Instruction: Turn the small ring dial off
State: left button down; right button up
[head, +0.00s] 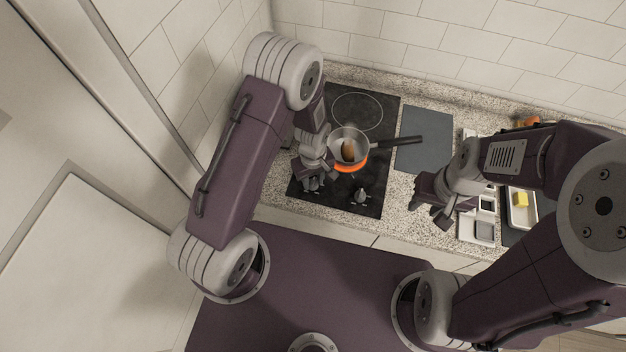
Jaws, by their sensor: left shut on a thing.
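A black cooktop (375,185) is set in the speckled counter. A pan (345,138) with a brown item (348,150) in it sits over a ring that glows orange (352,168). One dial (361,197) stands at the cooktop's front, right of my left gripper. Another dial (313,185) at the front left is mostly hidden by my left gripper (311,179), which is shut on it. I cannot tell from markings which ring each dial serves. My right gripper (428,205) is open and empty above the counter, right of the cooktop.
The pan's handle (400,141) points right over a grey board (412,160). A tray with a yellow block (520,199) and small dishes (484,231) lie at the right, partly behind my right arm. A tiled wall (440,40) bounds the back.

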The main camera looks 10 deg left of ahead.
aim_at(313, 181)
pick_arm(q)
jog(key=shift+n, duration=0.7)
jog(key=c, duration=1)
grip_release()
jog(key=shift+c, duration=0.2)
jog(key=shift+r, duration=0.1)
notch_tip(313, 181, up, 9)
jog(key=shift+f+b, duration=0.1)
jog(key=shift+b, duration=0.6)
